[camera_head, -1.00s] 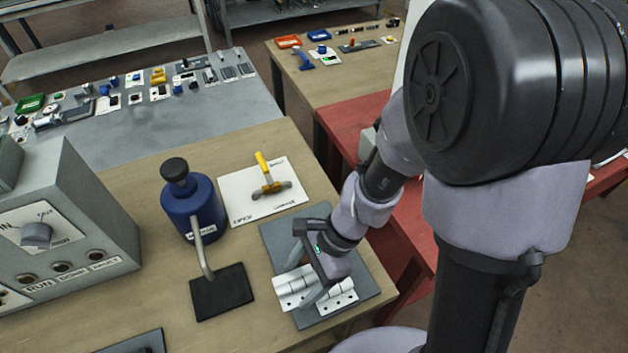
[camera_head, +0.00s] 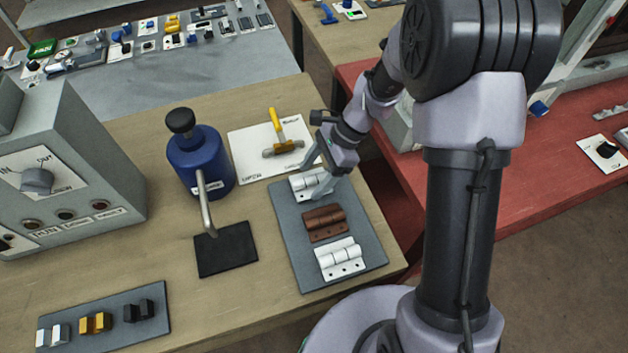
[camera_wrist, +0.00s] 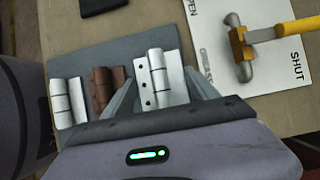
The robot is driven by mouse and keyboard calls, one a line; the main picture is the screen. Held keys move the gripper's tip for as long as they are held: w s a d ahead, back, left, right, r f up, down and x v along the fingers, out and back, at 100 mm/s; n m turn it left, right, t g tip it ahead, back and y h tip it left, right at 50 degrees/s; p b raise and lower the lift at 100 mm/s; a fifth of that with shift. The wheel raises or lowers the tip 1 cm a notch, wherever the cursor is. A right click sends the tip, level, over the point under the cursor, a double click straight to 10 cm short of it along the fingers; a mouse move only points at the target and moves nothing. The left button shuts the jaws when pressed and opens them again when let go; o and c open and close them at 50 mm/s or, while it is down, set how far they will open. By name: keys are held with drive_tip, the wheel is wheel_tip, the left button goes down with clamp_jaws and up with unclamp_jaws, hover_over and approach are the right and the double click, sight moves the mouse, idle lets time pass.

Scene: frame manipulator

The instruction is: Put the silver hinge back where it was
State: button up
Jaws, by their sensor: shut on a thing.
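My gripper (camera_head: 325,172) is shut on a silver hinge (camera_head: 303,188) at the back end of a grey plate (camera_head: 365,245). In the wrist view, the silver hinge (camera_wrist: 165,75) stands between my two fingers (camera_wrist: 160,90). I cannot tell whether it rests on the plate or is just above it. A brown hinge (camera_head: 324,223) lies in the middle of the plate, and a whiter hinge (camera_head: 340,259) lies at its front end. Both also show left of my fingers in the wrist view, the brown one (camera_wrist: 104,90) nearer.
A white sheet with a yellow-handled valve (camera_head: 280,146) lies just behind the plate. A blue canister (camera_head: 200,160) with a bent metal pipe over a black pad (camera_head: 226,250) stands left. A control box (camera_head: 60,175) and a plate of small blocks (camera_head: 100,322) are farther left.

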drive_tip(key=shift+f, duration=0.75)
drive_tip(key=shift+r, duration=0.2)
drive_tip(key=shift+f, duration=0.1)
drive_tip(key=o, duration=1.3)
